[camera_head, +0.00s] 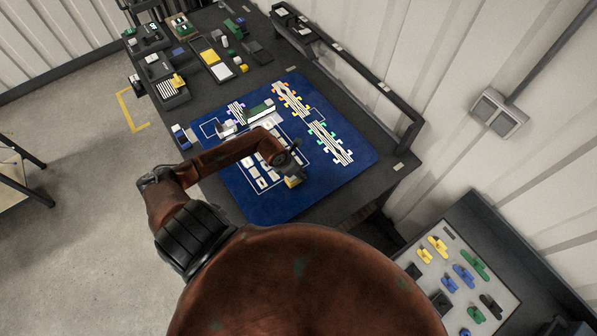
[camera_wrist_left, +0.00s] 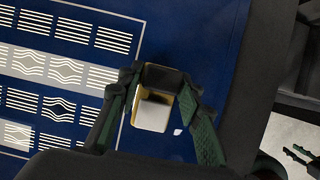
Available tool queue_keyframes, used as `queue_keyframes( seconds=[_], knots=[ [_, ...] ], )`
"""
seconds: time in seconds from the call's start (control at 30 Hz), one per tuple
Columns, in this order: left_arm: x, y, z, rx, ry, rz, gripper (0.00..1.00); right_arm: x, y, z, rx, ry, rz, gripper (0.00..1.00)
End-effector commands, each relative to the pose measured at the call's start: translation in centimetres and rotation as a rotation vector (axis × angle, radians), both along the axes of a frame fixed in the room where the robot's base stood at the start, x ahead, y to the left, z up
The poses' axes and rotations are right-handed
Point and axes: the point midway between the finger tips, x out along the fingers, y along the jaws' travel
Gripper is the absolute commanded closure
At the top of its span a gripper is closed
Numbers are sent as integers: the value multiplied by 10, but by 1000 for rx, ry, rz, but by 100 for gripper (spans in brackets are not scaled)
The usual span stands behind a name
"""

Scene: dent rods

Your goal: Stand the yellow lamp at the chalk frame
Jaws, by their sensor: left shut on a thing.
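My left gripper (camera_head: 287,167) is over the near right part of the blue mat. It is shut on a block with a yellow side and a pale face, which looks like the yellow lamp (camera_head: 293,182). In the left wrist view the lamp (camera_wrist_left: 154,112) sits between the fingers of the gripper (camera_wrist_left: 160,95). I cannot tell whether its base touches the mat. A thin pale outline (camera_wrist_left: 142,42) runs beside it around striped tiles. Smaller white outlines lie at the mat's left (camera_head: 209,128) and far right (camera_head: 320,112); I cannot tell which is the chalk frame. My right gripper is not in view.
The blue mat (camera_head: 345,175) carries striped tiles (camera_head: 262,183) and coloured-edged striped strips (camera_head: 328,143). A green and white block (camera_head: 261,110) stands at its middle. Trays and small parts crowd the far bench. A rail (camera_head: 370,78) edges the right side.

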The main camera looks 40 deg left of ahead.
Motion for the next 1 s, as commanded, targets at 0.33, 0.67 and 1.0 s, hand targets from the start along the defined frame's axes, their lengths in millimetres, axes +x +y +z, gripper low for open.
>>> queue_keyframes(
  seconds=[0.33, 0.67, 1.0],
  knots=[
    [0, 0, -3, 0, -1, 0, 98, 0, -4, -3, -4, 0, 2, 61],
    [0, 0, -7, 0, -1, 0, 98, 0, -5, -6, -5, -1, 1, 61],
    [0, 0, -7, 0, -1, 0, 50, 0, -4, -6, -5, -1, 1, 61]
  ],
)
